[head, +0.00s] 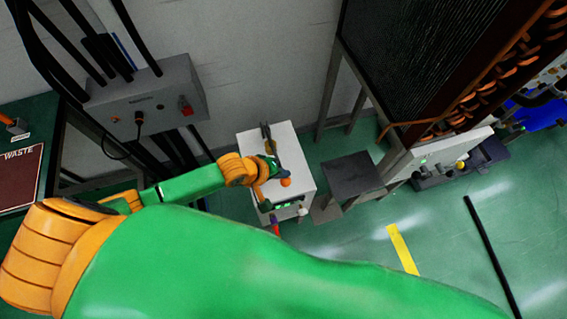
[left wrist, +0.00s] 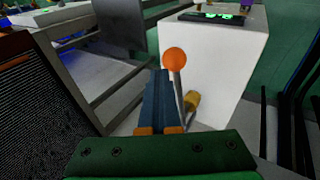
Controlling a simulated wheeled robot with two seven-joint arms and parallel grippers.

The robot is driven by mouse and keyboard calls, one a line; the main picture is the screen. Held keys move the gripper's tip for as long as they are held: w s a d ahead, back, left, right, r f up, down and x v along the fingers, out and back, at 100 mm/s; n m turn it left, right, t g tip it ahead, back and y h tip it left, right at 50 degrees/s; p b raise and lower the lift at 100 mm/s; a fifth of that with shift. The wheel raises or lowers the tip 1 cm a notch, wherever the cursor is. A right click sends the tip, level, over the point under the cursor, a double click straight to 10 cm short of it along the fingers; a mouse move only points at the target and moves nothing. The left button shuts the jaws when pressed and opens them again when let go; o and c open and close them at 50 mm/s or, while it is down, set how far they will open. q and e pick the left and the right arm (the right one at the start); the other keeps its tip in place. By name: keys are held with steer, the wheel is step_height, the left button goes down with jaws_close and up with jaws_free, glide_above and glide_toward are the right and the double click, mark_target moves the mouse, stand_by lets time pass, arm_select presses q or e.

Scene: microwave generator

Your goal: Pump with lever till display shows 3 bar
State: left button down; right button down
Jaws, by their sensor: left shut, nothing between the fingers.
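The pump unit is a white box (head: 300,155) on the floor at the middle of the head view; its side fills the centre right of the left wrist view (left wrist: 215,75). Its green-lit display (left wrist: 217,16) is at the far end of the top, with digits too small to read surely. The lever is a thin metal rod with an orange ball knob (left wrist: 174,60); the knob also shows in the head view (head: 285,182). My left gripper (left wrist: 160,74) is shut and empty, its tips close beside the knob and rod. I cannot tell whether they touch. My right gripper is not in view.
A dark-topped stand (head: 353,174) is right of the box, beside a tall dark ribbed unit (head: 405,60). A grey control box (head: 150,100) hangs at the left wall. Green floor is clear around the yellow strip (head: 402,249) at lower right.

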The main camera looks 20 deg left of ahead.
arm_select(q)
steer(key=shift+w+a+r+p, duration=0.2)
steer(key=shift+w+r+p, duration=0.1)
steer(key=shift+r+p, duration=0.5)
steer(key=shift+w+a+r+p, duration=0.2)
steer(key=shift+w+r+p, duration=0.1)
steer(key=shift+r+p, duration=0.45)
steer(key=shift+w+a+r+p, duration=0.25)
steer(key=shift+r+p, duration=0.3)
steer(key=shift+r, duration=0.4)
steer(key=r+p, duration=0.1)
steer(key=w+r+p, duration=0.1)
steer(key=r, duration=0.1)
steer(key=a+r+p, duration=0.1)
steer(key=p, duration=0.1)
steer(key=shift+w+r, duration=0.25)
steer(key=shift+w, duration=0.15)
